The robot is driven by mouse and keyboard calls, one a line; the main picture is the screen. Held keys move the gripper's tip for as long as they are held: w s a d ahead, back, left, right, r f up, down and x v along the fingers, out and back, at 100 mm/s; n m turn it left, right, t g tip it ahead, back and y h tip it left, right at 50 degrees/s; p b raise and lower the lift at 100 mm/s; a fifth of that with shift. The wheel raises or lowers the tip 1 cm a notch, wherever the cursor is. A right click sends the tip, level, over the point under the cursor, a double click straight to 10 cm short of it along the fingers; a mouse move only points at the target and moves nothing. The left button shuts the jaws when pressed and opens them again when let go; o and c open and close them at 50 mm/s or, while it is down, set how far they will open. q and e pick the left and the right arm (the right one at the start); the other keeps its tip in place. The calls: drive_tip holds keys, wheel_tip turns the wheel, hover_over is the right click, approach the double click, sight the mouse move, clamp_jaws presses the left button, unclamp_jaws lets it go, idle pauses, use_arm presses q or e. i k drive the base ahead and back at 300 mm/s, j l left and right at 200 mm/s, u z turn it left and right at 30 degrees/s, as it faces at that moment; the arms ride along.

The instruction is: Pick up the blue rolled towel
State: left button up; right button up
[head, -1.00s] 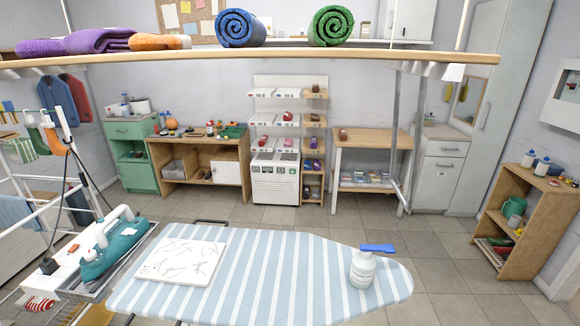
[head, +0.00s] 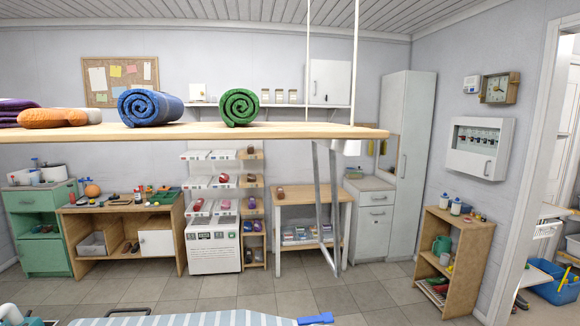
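The blue rolled towel (head: 150,107) lies on its side on a hanging wooden shelf (head: 250,134), left of centre in the head view. Its spiral end faces me. A green rolled towel (head: 239,107) lies to its right on the same shelf, with a gap between them. Neither of my grippers is in view.
Orange (head: 53,117) and purple (head: 18,112) folded towels lie left of the blue roll. White rods hold up the shelf at its right part. A striped ironing board (head: 190,319) is below. Open tiled floor (head: 270,291) lies beyond it.

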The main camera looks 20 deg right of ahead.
sight(140, 108)
drive_tip(key=i+l, duration=0.1)
drive_tip(key=l, duration=0.45)
drive_tip(key=i+l, duration=0.1)
drive_tip(key=l, duration=0.45)
drive_tip(key=i+l, duration=0.15)
drive_tip(key=l, duration=0.35)
